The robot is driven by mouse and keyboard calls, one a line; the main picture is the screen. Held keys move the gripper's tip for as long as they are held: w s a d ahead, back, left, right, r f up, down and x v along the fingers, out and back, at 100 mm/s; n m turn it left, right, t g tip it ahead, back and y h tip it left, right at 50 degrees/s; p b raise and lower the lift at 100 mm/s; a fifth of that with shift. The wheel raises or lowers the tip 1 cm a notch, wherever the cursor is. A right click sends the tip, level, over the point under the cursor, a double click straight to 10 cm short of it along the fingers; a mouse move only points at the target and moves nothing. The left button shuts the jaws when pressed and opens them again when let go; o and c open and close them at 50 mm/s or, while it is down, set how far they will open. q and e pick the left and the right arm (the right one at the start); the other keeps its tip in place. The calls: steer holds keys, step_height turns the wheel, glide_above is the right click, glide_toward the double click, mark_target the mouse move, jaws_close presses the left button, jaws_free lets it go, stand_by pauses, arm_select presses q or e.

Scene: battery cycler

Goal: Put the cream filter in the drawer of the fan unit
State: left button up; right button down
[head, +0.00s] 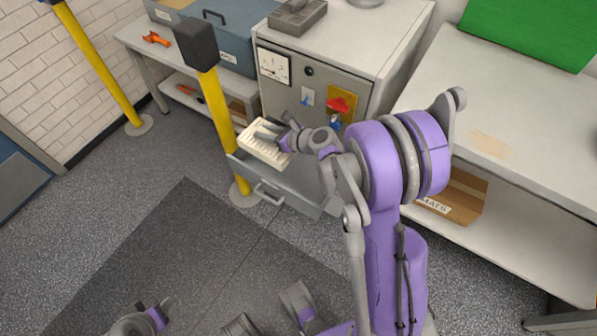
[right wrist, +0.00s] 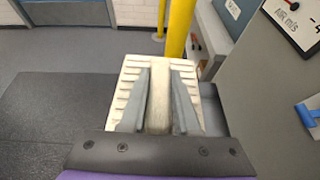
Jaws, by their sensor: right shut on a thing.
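The cream filter (head: 252,149) is a ribbed, pale block with a raised middle bar. My right gripper (head: 266,134) is shut on it; in the right wrist view the two grey fingers (right wrist: 159,103) press the bar of the filter (right wrist: 131,75) from both sides. The fan unit (head: 345,88) is a grey cabinet, and its drawer (head: 300,189) is pulled out at the front. The filter overlaps the drawer's left end in the head view; how high it is above the drawer I cannot tell. My left gripper (head: 152,309) is partly seen at the bottom left, its jaws unclear.
A yellow post (head: 219,110) with a dark cap stands close to the left of the drawer. The cabinet front has a gauge (head: 273,67) and a red switch (head: 337,105). A bench (head: 500,150) with a cardboard box (head: 455,195) stands on the right. The floor in front is clear.

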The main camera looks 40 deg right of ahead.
steer(key=w+d+f+b, duration=0.1)
steer(key=d+f+b, duration=0.7)
steer(key=f, duration=0.3)
steer(key=b, duration=0.2)
glide_above(290, 166)
step_height(290, 166, down, 6)
steer(key=shift+n, duration=0.3)
steer(key=shift+a+f+b, duration=0.1)
steer(key=shift+f+b, duration=0.35)
steer(key=shift+f, duration=1.65)
arm_select(q)
step_height(290, 166, down, 15)
steer(key=w, duration=0.1)
steer(key=shift+w, duration=0.25)
arm_select(e)
steer(key=shift+f, duration=0.2)
steer(key=c, duration=0.6)
jaws_free()
steer(key=shift+c, duration=0.2)
arm_select(q)
steer(key=shift+f, duration=0.1)
arm_select(e)
steer(key=shift+r, duration=0.15)
